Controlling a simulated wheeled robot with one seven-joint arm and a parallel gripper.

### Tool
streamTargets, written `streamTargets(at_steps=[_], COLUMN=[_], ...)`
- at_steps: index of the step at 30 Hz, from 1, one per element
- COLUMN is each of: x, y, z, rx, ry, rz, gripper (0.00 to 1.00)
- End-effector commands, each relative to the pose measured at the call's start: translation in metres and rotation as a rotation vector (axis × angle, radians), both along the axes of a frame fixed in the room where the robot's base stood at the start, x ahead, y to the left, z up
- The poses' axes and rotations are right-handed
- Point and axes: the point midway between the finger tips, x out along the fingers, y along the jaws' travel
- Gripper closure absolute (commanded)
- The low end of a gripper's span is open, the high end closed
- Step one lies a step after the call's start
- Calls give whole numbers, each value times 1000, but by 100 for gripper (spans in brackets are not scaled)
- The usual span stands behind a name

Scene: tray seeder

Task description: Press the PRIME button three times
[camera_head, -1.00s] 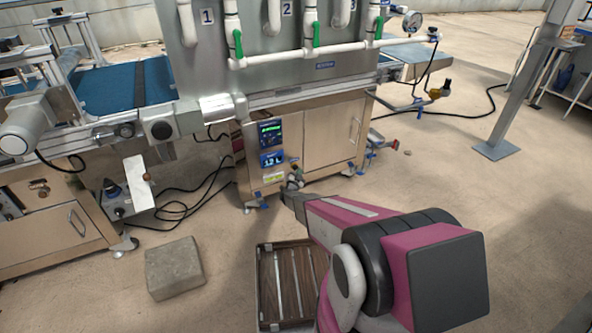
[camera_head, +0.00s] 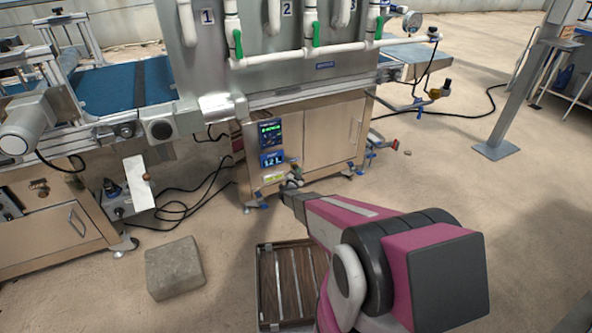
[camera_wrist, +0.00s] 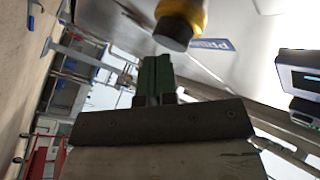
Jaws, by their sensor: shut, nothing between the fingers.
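In the wrist view, a black button in a yellow collar (camera_wrist: 180,22) sticks out from a pale metal panel at the top. Beside it is a blue label (camera_wrist: 212,44), seen at a slant, that appears to read PRIME. My gripper (camera_wrist: 157,62) is shut and empty, its green fingertips just below the button in the picture. A small gap shows between them; the exact depth is unclear. In the head view my gripper (camera_head: 288,190) is small at the front of the steel cabinet (camera_head: 330,135), near its lower left. The button is too small to make out clearly there.
Two lit displays (camera_head: 272,160) are on the cabinet's left side. A slatted tray (camera_head: 264,290) and a grey block (camera_head: 174,268) lie on the floor. Black cables (camera_head: 180,208) run left of the cabinet. A dark-faced display unit (camera_wrist: 303,82) is at right in the wrist view.

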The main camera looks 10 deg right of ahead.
Motion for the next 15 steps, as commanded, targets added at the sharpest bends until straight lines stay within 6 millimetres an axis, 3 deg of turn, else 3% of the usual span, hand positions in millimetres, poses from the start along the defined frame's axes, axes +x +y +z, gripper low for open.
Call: streamTargets(at_steps=[15], x=[5], y=[2], z=[0], rx=[0], ry=[0], rz=[0], gripper=[100])
